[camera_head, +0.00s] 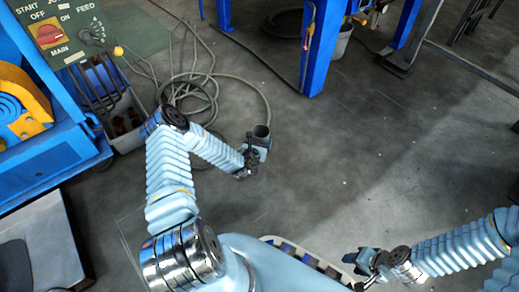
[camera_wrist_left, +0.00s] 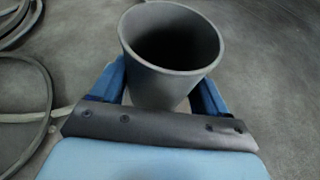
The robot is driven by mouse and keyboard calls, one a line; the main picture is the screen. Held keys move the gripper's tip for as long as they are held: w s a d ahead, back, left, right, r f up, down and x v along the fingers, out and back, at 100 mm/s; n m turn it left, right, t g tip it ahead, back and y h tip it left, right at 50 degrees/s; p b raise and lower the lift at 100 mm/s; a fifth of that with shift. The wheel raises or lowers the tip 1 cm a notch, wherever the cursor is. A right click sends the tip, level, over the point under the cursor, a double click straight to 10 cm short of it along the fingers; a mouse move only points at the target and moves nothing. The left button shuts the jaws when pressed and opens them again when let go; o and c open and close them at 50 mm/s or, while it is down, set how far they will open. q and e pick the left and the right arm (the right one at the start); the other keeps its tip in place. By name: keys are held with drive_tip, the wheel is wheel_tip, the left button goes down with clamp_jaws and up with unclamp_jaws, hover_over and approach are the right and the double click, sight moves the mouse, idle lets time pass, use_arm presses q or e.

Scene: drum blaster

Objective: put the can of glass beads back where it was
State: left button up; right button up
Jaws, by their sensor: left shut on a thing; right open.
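A dark grey, open-topped can (camera_head: 261,131) is held out over the floor in the head view. It also fills the upper middle of the left wrist view (camera_wrist_left: 165,80), roughly upright with a dark inside; no beads can be made out. My left gripper (camera_head: 256,146) is shut on the can, with a blue finger on each side of it in the wrist view (camera_wrist_left: 165,92). My right gripper (camera_head: 362,268) is open near the bottom of the head view, beside a pale tray (camera_head: 340,264) with dark compartments, partly hidden by my body.
A blue machine (camera_head: 50,150) with a green control panel (camera_head: 70,25) stands at left, a grey bin (camera_head: 122,122) beside it. Cables (camera_head: 196,85) lie on the floor behind the can. A blue frame (camera_head: 320,45) stands at the back. The middle floor (camera_head: 350,150) is clear.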

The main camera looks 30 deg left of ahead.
use_arm(q)
drive_tip(key=shift+w+a+f+b, duration=0.15)
drive_tip(key=shift+w+a+f, duration=0.15)
drive_tip(key=shift+f, duration=0.25)
drive_tip(key=shift+w+a+f+b, duration=0.15)
drive_tip(key=shift+w+f, duration=0.25)
drive_tip(key=shift+f, duration=0.1)
wheel_tip(320, 180, down, 3)
drive_tip(key=shift+f+b, duration=0.1)
drive_tip(key=shift+b, duration=0.3)
